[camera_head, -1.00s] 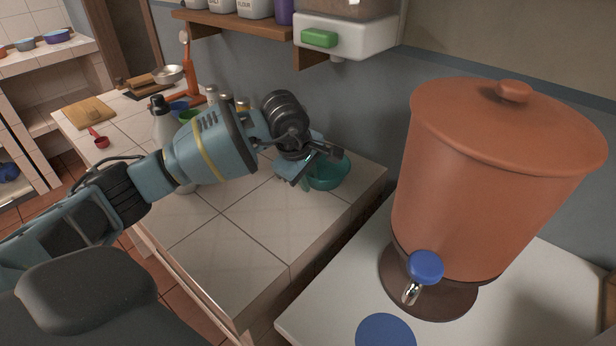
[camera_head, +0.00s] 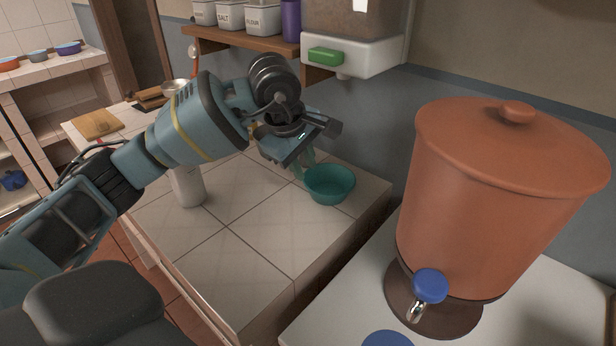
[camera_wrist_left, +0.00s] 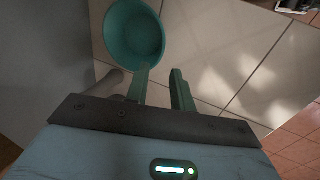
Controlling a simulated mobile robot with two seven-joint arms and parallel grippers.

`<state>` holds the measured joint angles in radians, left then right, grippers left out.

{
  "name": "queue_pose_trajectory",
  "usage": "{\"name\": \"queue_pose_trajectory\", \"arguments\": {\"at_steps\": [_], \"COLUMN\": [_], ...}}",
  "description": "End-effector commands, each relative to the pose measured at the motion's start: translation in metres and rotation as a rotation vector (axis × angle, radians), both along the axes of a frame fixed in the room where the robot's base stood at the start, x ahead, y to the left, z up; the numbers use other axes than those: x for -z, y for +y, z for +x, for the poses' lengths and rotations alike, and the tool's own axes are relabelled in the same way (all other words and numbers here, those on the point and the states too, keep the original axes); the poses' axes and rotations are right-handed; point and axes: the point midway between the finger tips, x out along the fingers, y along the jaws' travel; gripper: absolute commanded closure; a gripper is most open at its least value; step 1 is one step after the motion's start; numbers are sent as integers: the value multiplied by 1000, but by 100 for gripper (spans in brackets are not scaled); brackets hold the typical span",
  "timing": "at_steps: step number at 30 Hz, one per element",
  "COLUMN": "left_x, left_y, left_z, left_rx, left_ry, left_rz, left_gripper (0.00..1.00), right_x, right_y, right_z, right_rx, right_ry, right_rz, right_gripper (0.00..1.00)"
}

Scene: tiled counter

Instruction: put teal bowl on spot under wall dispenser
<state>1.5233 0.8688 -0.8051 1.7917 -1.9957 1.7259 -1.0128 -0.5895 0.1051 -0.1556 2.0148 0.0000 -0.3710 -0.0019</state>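The teal bowl (camera_head: 330,188) stands upright on the tiled counter near the wall. The wall dispenser (camera_head: 352,52), white with a green button, hangs above that part of the counter; no marked spot shows below it. My left gripper (camera_head: 304,162) is just left of and above the bowl's rim. In the left wrist view the two fingers (camera_wrist_left: 160,80) are apart with nothing between them. The bowl (camera_wrist_left: 133,33) lies beyond the left fingertip, which overlaps its near rim; I cannot tell whether they touch. My right gripper is out of view.
A white bottle (camera_head: 187,188) stands left of the bowl, under my left arm. A large terracotta water container (camera_head: 500,200) with a blue tap stands on the white counter at right. A shelf with canisters (camera_head: 232,34) is at the back. The front tiles are clear.

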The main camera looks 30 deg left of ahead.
Motion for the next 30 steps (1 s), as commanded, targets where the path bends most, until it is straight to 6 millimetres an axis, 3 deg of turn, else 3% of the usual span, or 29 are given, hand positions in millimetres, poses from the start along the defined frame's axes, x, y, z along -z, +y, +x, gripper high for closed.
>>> {"name": "queue_pose_trajectory", "arguments": {"at_steps": [7, 30], "left_x": [-18, -18], "left_y": [1, 1], "left_z": [-6, -6], "left_rx": [-1, -1], "left_ry": [0, 1], "left_rz": [0, 0], "left_gripper": [76, 76], "right_x": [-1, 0], "right_y": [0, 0], "right_z": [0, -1], "right_rx": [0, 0], "right_ry": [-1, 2], "right_rz": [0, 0], "right_gripper": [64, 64]}}
